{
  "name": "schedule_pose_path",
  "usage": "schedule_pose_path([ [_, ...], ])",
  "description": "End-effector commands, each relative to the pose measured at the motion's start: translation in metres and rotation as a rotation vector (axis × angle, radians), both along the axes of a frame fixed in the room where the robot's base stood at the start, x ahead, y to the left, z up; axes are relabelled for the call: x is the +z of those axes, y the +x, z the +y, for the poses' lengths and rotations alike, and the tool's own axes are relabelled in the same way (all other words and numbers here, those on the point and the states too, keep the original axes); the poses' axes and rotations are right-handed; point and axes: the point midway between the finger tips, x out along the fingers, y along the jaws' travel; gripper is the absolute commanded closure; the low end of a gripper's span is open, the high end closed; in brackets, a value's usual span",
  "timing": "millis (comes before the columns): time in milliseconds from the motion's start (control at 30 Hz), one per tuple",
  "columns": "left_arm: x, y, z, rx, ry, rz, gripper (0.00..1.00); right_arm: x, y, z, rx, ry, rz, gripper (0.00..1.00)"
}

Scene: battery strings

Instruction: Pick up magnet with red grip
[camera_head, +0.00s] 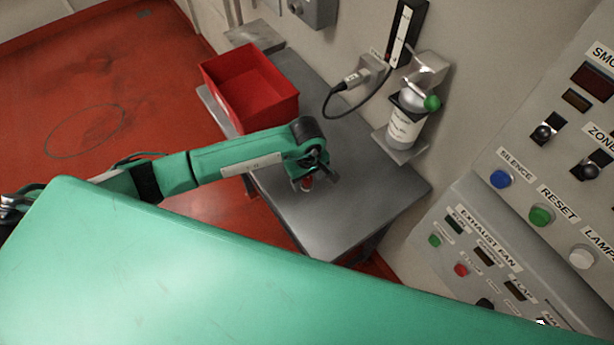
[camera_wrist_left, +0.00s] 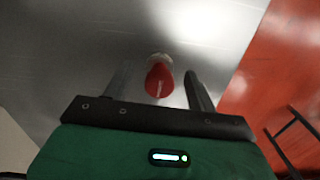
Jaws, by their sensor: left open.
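The magnet's red grip (camera_wrist_left: 159,80) shows in the left wrist view, above the grey metal table, with a pale rounded part at its far end. It lies between the two fingers of my left gripper (camera_wrist_left: 157,88), which is open, with a gap on each side of the grip. Most of the magnet is hidden there by the gripper. My right gripper is not in view.
A red open bin (camera_head: 228,98) stands on the table (camera_head: 345,205) behind my left arm. A bottle with a green top (camera_head: 406,122) stands on a wall shelf to the right. Control panels with buttons (camera_head: 540,215) fill the right side. The table's right part is clear.

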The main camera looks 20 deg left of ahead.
Motion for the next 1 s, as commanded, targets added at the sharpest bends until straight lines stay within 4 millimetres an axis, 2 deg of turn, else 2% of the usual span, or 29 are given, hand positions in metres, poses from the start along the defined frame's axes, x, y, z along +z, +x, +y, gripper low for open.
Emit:
schedule_pose_path([
  [133,-0.0090,-0.0004,-0.0005,-0.001,-0.001,0.001,0.42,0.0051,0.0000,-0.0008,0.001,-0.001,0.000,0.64],
  [367,-0.0106,-0.0002,-0.0002,-0.002,-0.001,-0.001,0.44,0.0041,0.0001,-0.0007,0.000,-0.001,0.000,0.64],
  [600,-0.0103,-0.0002,-0.0002,-0.001,-0.001,-0.001,0.92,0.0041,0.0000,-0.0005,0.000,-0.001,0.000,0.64],
  [1000,-0.0088,0.0002,-0.0002,-0.001,-0.001,-0.001,0.92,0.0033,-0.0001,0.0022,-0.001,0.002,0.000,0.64],
])
